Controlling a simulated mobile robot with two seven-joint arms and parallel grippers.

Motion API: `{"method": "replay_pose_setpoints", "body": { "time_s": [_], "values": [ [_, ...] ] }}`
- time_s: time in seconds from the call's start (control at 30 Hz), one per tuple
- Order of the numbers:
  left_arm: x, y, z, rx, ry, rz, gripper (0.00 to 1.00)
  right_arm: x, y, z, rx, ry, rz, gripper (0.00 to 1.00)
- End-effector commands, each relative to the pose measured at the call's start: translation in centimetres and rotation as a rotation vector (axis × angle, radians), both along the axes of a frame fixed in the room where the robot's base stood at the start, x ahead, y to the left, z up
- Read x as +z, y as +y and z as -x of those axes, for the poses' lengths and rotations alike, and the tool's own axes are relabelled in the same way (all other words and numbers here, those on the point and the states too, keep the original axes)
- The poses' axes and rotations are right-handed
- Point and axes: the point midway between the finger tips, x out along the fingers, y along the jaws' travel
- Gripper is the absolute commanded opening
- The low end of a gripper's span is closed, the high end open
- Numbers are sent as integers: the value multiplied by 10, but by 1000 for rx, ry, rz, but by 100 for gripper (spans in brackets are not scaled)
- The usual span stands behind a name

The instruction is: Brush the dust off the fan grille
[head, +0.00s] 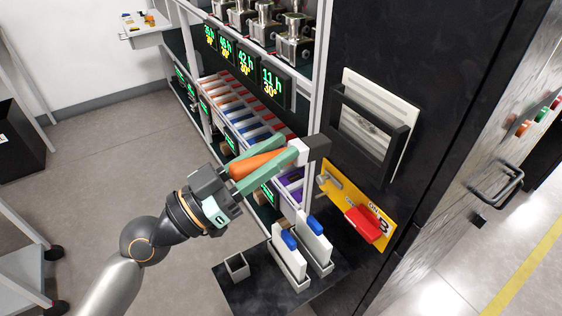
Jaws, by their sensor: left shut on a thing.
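The fan grille (400,112) is a pale slatted panel on the dark cabinet wall, partly behind a black frame. A grey patch of dust (366,124) shows on its slats. My left gripper (286,156) is shut on a brush (257,164) with an orange handle, a pale collar and a dark head. The brush head is to the left of the grille and a little below its middle in the picture. It appears apart from the slats. My right gripper is not in view.
A yellow panel (336,182) with a red lever (366,224) is below the grille. A dark shelf (240,294) holds white upright modules (317,246) and a small open box (237,266). The rack (316,60) with green displays stands left of the cabinet. Open floor lies left.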

Motion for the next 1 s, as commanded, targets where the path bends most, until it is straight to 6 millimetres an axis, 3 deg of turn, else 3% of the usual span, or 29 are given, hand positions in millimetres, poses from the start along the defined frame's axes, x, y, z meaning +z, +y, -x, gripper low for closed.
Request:
{"method": "replay_pose_setpoints", "body": {
  "time_s": [0.5, 1.0],
  "values": [
    [3, -39, -28, -3, 1, 2, 0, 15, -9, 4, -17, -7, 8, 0],
    [1, -68, -49, -3, 0, 0, 0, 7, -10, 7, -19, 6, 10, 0]
  ]
}}
